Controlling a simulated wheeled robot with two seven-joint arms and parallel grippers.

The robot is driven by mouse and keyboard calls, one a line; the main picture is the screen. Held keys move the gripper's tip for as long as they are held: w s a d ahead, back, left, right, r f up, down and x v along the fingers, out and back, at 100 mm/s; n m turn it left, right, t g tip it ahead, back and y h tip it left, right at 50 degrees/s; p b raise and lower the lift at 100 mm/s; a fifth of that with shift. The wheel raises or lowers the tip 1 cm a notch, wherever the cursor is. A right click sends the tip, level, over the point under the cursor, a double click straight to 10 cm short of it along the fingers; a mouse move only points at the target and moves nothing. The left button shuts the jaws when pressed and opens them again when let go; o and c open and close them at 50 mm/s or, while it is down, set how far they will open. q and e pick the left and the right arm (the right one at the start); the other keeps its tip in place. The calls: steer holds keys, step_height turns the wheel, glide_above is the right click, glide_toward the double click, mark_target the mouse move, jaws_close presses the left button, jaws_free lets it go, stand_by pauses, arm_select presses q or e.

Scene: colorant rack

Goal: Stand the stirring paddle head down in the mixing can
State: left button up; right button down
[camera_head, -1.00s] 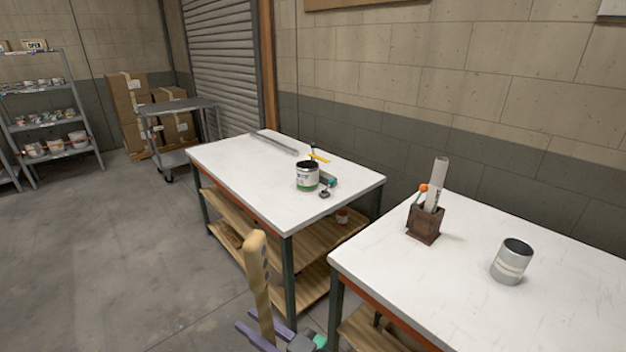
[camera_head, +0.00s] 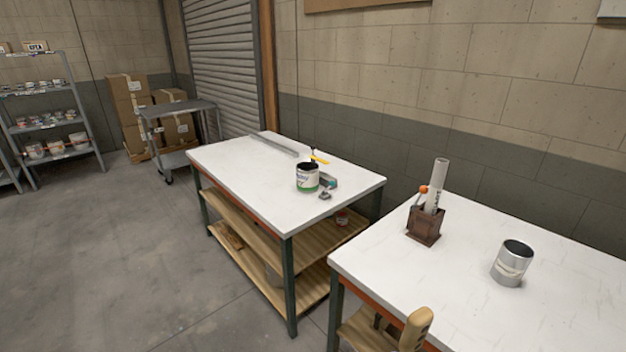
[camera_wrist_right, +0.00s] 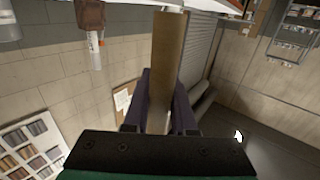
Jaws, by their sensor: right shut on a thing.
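The wooden stirring paddle (camera_head: 416,328) shows its rounded tan end at the bottom edge in the head view, in front of the right table. In the right wrist view the paddle (camera_wrist_right: 167,55) stands between the purple fingers of my right gripper (camera_wrist_right: 160,95), which is shut on it. The paddle's other end is hidden. A grey open can (camera_head: 512,263) stands upright on the right table, to the right of and beyond the paddle. Another open can with a green and white label (camera_head: 307,178) stands on the left table. I cannot tell which is the mixing can. My left gripper is out of view.
A brown holder (camera_head: 424,226) with a white roll (camera_head: 436,187) and an orange-tipped tool stands on the right table (camera_head: 470,290). Small tools lie beside the labelled can on the left table (camera_head: 240,175). A gap separates the tables. The right table is clear around the grey can.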

steer(key=w+d+r+h+p, duration=0.1)
steer(key=w+d+r+p, duration=0.1)
steer(key=w+r+p, duration=0.3)
steer(key=shift+w+d+m+p, duration=0.15)
steer(key=shift+w+m+p, duration=0.25)
steer(key=shift+w+p, duration=0.65)
steer(key=shift+s+r, duration=0.1)
steer(key=shift+s, duration=0.1)
steer(key=m+p, duration=0.2)
steer(key=m, duration=0.7)
